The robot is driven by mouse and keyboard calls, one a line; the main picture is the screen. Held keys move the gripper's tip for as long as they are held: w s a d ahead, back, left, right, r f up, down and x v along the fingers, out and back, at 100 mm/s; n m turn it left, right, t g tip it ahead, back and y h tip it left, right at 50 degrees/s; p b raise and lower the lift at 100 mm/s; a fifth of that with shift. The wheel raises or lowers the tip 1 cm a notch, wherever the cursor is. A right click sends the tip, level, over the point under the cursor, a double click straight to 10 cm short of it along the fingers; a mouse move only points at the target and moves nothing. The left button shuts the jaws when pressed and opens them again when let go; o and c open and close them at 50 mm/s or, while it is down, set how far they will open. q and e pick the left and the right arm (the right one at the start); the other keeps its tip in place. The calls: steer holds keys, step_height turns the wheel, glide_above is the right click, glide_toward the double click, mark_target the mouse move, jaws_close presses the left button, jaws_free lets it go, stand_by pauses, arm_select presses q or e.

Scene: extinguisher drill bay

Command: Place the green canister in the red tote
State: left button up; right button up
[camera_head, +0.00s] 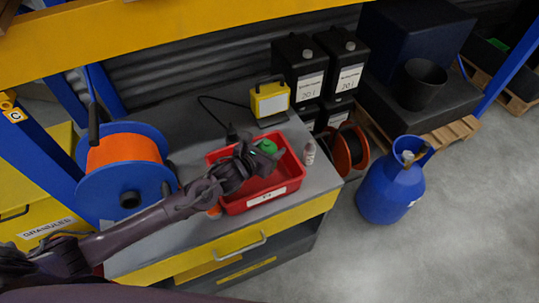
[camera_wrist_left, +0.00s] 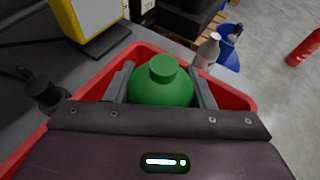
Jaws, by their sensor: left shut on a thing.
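The green canister (camera_wrist_left: 160,88) is between the two fingers of my left gripper (camera_wrist_left: 160,82) in the left wrist view, and the gripper is shut on it. In the head view only its green top (camera_head: 267,147) shows past my left gripper (camera_head: 252,157), which hides the rest. The red tote (camera_head: 290,181) stands on the grey bench top, with a white label on its front. The canister and gripper are over the inside of the tote; I cannot tell whether the canister touches its floor. The tote's rim (camera_wrist_left: 237,101) shows around the gripper in the wrist view. My right gripper is not in view.
A small white bottle (camera_head: 309,154) stands just right of the tote. A yellow work lamp (camera_head: 270,100) stands behind it. A blue reel of orange hose (camera_head: 124,160) is at the left. A blue gas cylinder (camera_head: 390,187) stands on the floor at right.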

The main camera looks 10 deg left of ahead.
arm_select(q)
step_height(320, 180, down, 4)
steer(key=shift+r, duration=0.1)
steer(key=shift+f, duration=0.25)
steer(key=shift+f, duration=0.2)
steer(key=o, duration=1.3)
steer(key=shift+r, duration=0.15)
